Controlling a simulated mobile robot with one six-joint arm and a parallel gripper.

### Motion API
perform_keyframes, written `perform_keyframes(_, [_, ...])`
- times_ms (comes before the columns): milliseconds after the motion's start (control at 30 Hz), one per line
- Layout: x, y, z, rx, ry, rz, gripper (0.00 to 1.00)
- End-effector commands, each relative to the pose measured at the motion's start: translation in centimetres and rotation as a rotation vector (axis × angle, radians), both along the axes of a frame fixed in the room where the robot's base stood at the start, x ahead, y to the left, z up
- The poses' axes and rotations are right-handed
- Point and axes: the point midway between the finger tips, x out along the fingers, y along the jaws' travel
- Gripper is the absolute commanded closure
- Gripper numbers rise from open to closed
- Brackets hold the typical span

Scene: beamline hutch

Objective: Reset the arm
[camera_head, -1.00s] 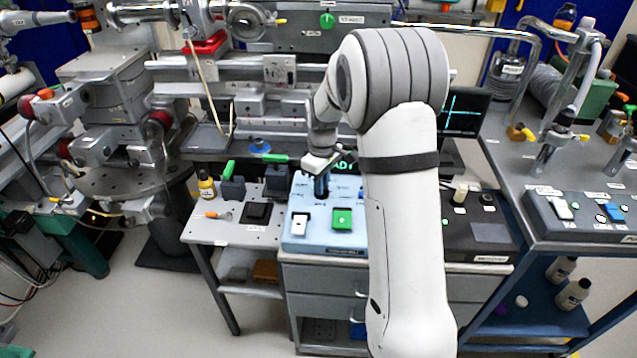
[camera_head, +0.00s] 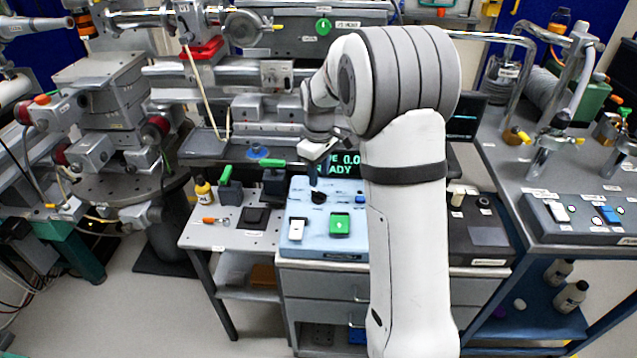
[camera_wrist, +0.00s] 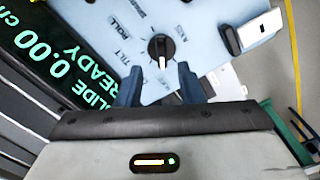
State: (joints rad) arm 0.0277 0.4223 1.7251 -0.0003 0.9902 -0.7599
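My gripper (camera_head: 315,180) hangs pointing down over the light-blue control panel (camera_head: 293,250). In the wrist view my gripper (camera_wrist: 160,84) shows two blue fingers spread apart with nothing held between them. My arm covers the panel's right part in the head view.
The panel carries a white switch (camera_head: 297,228) and a green switch (camera_head: 340,224). A display (camera_wrist: 50,60) reads SLIDE 0.00 cm READY. Green-handled blocks (camera_head: 274,180) and a yellow bottle (camera_head: 203,190) stand left of the panel. Beamline rails (camera_head: 235,78) run behind.

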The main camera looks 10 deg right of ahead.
Motion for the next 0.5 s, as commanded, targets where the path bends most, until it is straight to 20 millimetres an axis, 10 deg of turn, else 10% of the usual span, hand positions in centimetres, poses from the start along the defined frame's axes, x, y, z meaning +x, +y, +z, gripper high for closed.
perform_keyframes(500, [0.1,0.0,2.6,0.0,0.0,0.0,0.65])
